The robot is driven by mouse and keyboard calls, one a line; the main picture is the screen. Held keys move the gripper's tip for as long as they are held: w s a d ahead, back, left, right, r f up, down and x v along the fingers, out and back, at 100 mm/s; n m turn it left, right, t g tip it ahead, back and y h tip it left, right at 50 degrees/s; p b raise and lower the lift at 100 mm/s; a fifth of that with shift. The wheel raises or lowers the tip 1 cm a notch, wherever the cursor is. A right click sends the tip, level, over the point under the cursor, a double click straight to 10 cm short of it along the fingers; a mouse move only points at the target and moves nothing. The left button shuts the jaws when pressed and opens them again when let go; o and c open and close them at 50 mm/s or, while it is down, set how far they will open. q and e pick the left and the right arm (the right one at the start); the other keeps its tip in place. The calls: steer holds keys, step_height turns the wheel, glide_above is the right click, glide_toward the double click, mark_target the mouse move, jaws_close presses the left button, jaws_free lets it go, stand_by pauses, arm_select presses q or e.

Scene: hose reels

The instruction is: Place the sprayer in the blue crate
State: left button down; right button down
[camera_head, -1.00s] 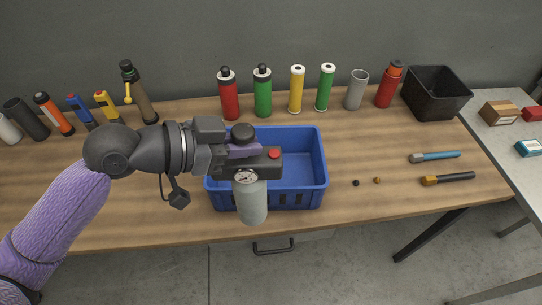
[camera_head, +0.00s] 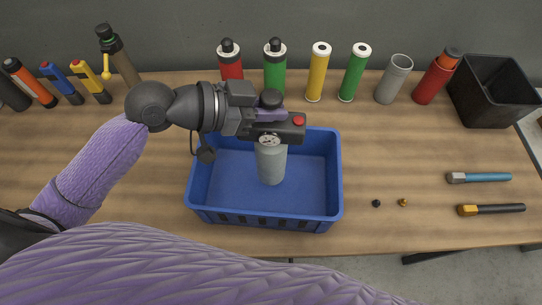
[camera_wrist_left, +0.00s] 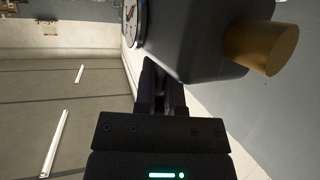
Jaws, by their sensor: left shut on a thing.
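In the left wrist view the gripper (camera_wrist_left: 162,90) meets the dark grey body of the sprayer (camera_wrist_left: 195,35), with the dial at one side and a brass-coloured stub at the other. My right gripper is out of view.
A black bin (camera_head: 492,92) is at the back right. Two brushes (camera_head: 487,177) (camera_head: 497,209) lie at right. The crate's visible floor is clear.

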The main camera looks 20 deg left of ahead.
arm_select(q)
step_height(320, 180, down, 7)
steer(key=shift+s+f+b, duration=0.1)
steer(key=shift+f+b, duration=0.1)
steer(key=shift+b, duration=0.55)
steer(key=shift+f, duration=0.1)
steer(key=c, duration=0.7)
jaws_free()
steer(key=shift+s+a, duration=0.1)
steer(key=shift+a, duration=0.1)
steer(key=v, duration=1.1)
steer(key=shift+s+a+r+b, duration=0.15)
steer(key=shift+a+r+b, duration=0.1)
steer(key=shift+b, duration=0.15)
